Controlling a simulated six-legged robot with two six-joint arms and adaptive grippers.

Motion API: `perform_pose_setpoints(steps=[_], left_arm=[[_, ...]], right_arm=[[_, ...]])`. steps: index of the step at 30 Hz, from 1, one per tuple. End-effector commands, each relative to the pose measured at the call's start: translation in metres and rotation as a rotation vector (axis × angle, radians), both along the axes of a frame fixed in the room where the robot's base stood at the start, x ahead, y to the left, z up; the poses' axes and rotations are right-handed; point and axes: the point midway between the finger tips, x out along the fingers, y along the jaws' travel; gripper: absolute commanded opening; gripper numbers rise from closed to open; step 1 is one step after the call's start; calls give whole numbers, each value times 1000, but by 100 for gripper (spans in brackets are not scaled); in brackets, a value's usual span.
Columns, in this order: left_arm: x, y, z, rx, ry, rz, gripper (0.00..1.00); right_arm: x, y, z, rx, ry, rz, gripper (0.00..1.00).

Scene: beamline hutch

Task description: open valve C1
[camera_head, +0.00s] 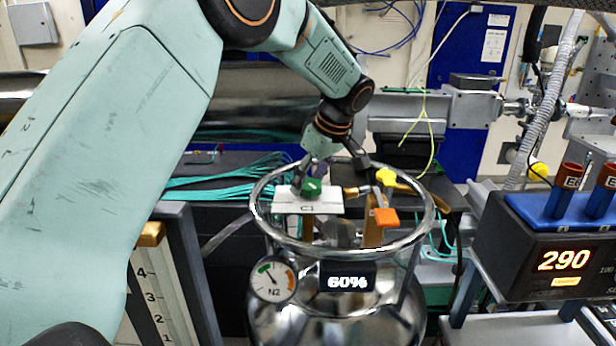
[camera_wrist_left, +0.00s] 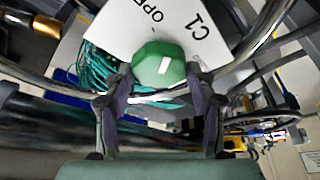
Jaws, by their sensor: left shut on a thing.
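The green knob of valve C1 (camera_head: 311,187) sits at the top of the silver tank (camera_head: 350,318), above a white plate marked C1 (camera_head: 292,204). In the left wrist view the green knob (camera_wrist_left: 158,62) is between the two dark fingers of my left gripper (camera_wrist_left: 159,84), which is shut on it. The plate (camera_wrist_left: 140,28) there reads C1 and part of OPEN. In the head view my left arm reaches over from the left, with the gripper inside the tank's ring. My right gripper is not in view.
A round metal ring (camera_head: 425,222) surrounds the valves. The tank has an N2 gauge (camera_head: 273,279) and a 60% display (camera_head: 347,282). A controller reading 290 (camera_head: 560,262) stands at right.

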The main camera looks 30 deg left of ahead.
Motion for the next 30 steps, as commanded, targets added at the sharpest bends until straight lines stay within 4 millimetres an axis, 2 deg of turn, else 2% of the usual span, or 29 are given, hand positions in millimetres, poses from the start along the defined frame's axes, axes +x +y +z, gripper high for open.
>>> perform_pose_setpoints(steps=[6,15,30], left_arm=[[0,-2,0,-4,7,180,25],[1,-2,0,-4,6,346,25],[3,-2,0,-6,2,418,25]], right_arm=[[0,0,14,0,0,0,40],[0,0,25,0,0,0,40],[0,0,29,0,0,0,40]])
